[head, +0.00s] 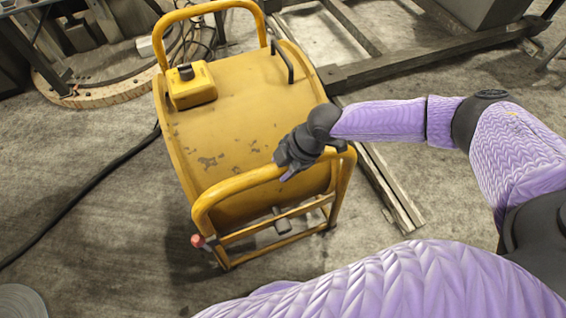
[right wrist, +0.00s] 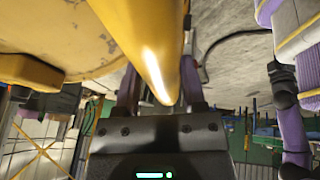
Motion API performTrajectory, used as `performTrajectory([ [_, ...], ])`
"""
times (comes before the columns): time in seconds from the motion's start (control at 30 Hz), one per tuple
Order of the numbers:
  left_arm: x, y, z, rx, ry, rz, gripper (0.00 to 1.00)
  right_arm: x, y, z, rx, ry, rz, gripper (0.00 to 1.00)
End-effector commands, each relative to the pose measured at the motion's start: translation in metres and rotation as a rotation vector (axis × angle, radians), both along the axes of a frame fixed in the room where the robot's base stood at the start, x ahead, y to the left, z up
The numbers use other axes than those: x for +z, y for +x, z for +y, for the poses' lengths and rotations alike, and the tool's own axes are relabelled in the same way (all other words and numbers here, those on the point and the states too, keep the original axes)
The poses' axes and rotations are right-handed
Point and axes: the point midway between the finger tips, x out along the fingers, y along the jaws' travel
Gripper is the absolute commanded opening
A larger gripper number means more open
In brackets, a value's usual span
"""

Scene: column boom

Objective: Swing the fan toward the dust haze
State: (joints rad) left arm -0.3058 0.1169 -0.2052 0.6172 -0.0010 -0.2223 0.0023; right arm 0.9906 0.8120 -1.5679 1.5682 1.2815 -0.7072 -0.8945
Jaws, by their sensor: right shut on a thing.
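The fan (head: 245,100) is a yellow drum with scuffed paint, standing on the floor in a yellow tube frame in the head view. My right gripper (head: 290,158) is at the top of the near yellow tube handle (head: 228,186) and is shut on it. In the right wrist view the yellow tube (right wrist: 150,50) runs between the two fingers of my gripper (right wrist: 160,90), with the drum (right wrist: 50,40) at upper left. The contact is partly hidden by the gripper. My left gripper is not in view. I cannot make out any dust haze.
A black cable (head: 85,190) runs along the floor left of the fan. Metal beams (head: 420,68) lie behind and to the right, with a rail (head: 392,190) close by the fan's right side. A curved wooden edge (head: 105,95) is at upper left. The floor at lower left is mostly clear.

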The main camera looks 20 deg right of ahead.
Motion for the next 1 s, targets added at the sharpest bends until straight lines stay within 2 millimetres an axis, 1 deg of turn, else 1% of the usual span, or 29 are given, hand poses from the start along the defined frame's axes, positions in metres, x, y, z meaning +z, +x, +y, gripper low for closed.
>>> performTrajectory([
  [0.13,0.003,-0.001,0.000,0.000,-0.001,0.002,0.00,0.001,0.000,0.004,-0.009,0.001,0.001,0.00],
  [0.27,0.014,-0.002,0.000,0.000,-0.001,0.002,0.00,0.004,-0.002,0.019,-0.046,0.003,0.002,0.00],
  [0.37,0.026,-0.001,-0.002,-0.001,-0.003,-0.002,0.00,0.006,-0.002,0.039,-0.099,0.006,0.002,0.00],
  [0.4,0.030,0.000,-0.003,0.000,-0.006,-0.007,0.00,0.006,-0.002,0.049,-0.123,0.007,0.002,0.00],
  [0.53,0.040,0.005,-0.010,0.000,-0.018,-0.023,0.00,0.004,0.002,0.081,-0.213,0.009,0.003,0.00],
  [0.7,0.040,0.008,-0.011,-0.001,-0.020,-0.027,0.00,0.001,0.011,0.118,-0.325,0.010,0.001,0.00],
  [0.8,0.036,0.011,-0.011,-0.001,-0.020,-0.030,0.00,-0.001,0.016,0.136,-0.383,0.008,0.002,0.00],
  [1.0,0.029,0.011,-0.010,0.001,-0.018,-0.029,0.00,-0.001,0.027,0.161,-0.464,0.007,0.002,0.00],
])
